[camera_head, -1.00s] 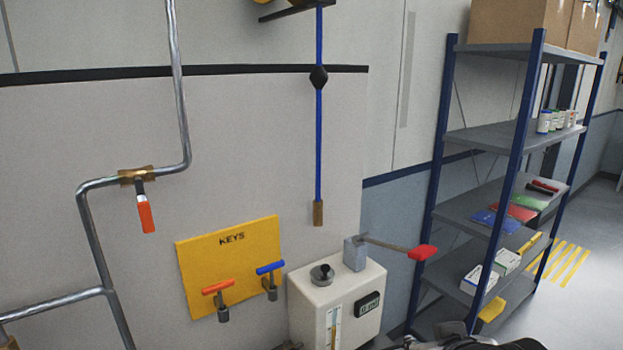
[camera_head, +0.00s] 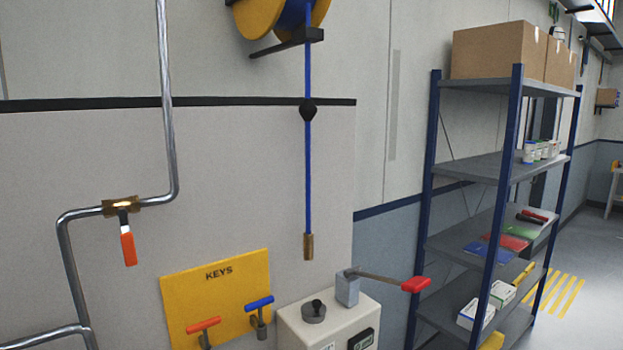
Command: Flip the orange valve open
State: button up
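The orange valve handle (camera_head: 128,249) hangs straight down from a brass valve body (camera_head: 121,206) on a silver pipe (camera_head: 166,100) along the wall, at the left of the head view. The pipe runs sideways through the valve body, so the handle lies across the pipe there. My gripper is not in view, and nothing touches the handle.
A yellow KEYS board (camera_head: 215,290) carries an orange key (camera_head: 203,325) and a blue key (camera_head: 259,303). A white box (camera_head: 335,310) with a red-tipped lever (camera_head: 415,285) stands beside it. A blue hose (camera_head: 308,160) hangs from a yellow reel (camera_head: 262,14). Shelving (camera_head: 470,165) stands right.

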aim_at(127, 238)
jog(key=u, duration=1.35)
jog(key=l+z, duration=0.25)
jog(key=l, duration=0.15)
jog(key=i+j, duration=0.05)
